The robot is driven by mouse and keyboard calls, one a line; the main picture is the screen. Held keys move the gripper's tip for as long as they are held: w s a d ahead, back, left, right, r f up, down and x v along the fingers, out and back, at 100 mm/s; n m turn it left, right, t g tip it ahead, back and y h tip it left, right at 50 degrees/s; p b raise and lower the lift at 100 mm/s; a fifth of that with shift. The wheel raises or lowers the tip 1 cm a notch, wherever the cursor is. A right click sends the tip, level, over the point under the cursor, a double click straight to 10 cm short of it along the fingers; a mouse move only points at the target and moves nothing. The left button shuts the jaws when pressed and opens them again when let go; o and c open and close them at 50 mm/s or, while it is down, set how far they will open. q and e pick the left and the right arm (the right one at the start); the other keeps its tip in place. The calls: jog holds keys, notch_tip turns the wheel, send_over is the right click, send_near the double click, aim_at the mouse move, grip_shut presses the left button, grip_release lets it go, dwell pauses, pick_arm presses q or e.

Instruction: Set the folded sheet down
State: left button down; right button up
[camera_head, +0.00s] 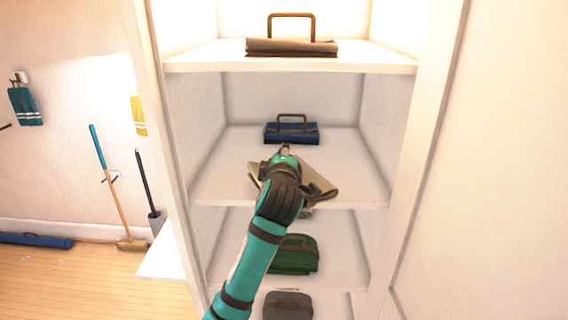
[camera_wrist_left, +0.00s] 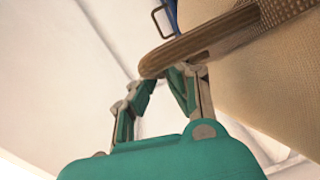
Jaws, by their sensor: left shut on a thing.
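My left gripper (camera_head: 285,150) reaches into the middle compartment of a white shelf unit. In the left wrist view its fingers (camera_wrist_left: 165,76) are shut on the brown strap handle of a beige folded sheet (camera_wrist_left: 275,85). The sheet (camera_head: 314,178) shows in the head view at the front of the middle shelf (camera_head: 220,180), tilted and partly hidden behind my wrist. I cannot tell whether it touches the shelf board. My right gripper is not in view.
A blue folded bundle with a handle (camera_head: 290,134) lies at the back of the same shelf. A grey-brown bundle (camera_head: 290,47) lies above, a green one (camera_head: 297,255) and a grey one (camera_head: 288,306) below. Shelf side walls are close; bare board shows left and right.

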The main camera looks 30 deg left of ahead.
pick_arm(q)
notch_tip(320, 180, down, 3)
jog(key=shift+s+r+p, duration=0.1)
jog(key=shift+p, duration=0.55)
jog(key=shift+a+f, duration=0.1)
jog(key=shift+f, duration=0.25)
jog(key=c, duration=1.4)
grip_release()
